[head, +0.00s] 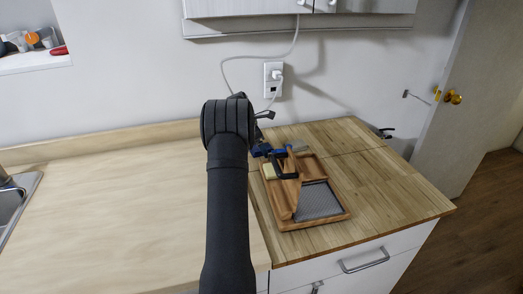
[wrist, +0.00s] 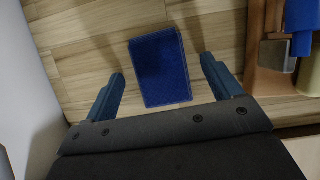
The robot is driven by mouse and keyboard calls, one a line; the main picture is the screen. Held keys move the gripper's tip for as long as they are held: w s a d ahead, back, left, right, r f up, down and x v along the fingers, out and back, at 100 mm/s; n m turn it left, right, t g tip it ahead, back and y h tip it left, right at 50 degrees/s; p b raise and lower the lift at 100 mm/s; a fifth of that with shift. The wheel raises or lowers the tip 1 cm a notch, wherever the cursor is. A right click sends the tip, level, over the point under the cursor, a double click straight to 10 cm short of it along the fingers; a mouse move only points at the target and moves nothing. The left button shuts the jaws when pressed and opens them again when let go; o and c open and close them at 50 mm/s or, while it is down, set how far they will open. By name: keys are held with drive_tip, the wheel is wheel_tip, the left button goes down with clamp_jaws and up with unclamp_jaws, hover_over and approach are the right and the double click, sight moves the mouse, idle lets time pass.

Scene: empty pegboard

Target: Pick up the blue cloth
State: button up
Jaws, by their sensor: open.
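The blue cloth (wrist: 160,68) shows in the wrist view as a flat, dark blue rectangle on the light wood counter. My gripper (wrist: 162,70) is open, with one blue finger on each side of the cloth's lower half. The fingers do not appear to touch it. Its lower edge lies close to the dark gripper body; the gap in height is hard to judge. In the head view my dark arm blocks much of this area, and I cannot tell the cloth from other small blue parts there.
A wooden tray (wrist: 263,82) lies close on the right in the wrist view, holding a blue object (wrist: 299,28). In the head view the tray (head: 318,222) has compartments and a grey mesh pad (head: 318,201). A wall with an outlet (head: 273,79) stands behind. Counter at left is clear.

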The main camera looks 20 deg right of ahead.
drive_tip(key=c, duration=1.1)
drive_tip(key=shift+r, duration=0.1)
